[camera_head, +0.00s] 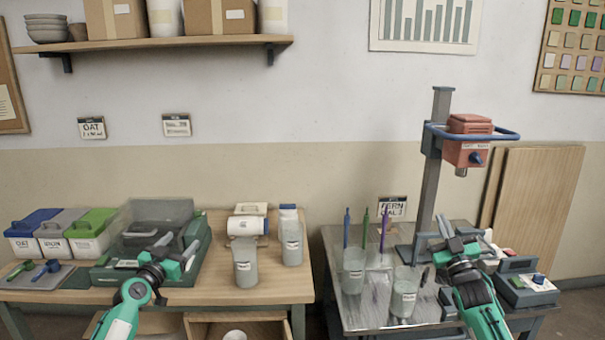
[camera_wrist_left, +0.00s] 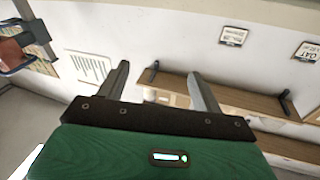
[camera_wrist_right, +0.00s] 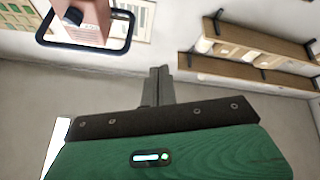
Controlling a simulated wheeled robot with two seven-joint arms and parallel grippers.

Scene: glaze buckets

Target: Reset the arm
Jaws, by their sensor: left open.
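My left arm comes in from the lower left, and its gripper (camera_head: 177,246) is in front of the green case on the left bench. In the left wrist view its two fingers (camera_wrist_left: 161,88) stand wide apart with nothing between them. My right gripper (camera_head: 445,228) is raised over the right table, in front of the mixer stand. In the right wrist view its fingers (camera_wrist_right: 158,86) are together, with nothing visible held. Both wrist views look toward the wall and shelf.
The left bench (camera_head: 210,291) holds lidded buckets (camera_head: 88,240), a green case (camera_head: 115,272) and grey cups (camera_head: 245,266). The right table (camera_head: 345,312) holds cups (camera_head: 404,296), coloured sticks (camera_head: 346,228) and the red mixer (camera_head: 467,148) on its stand. A gap separates the tables.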

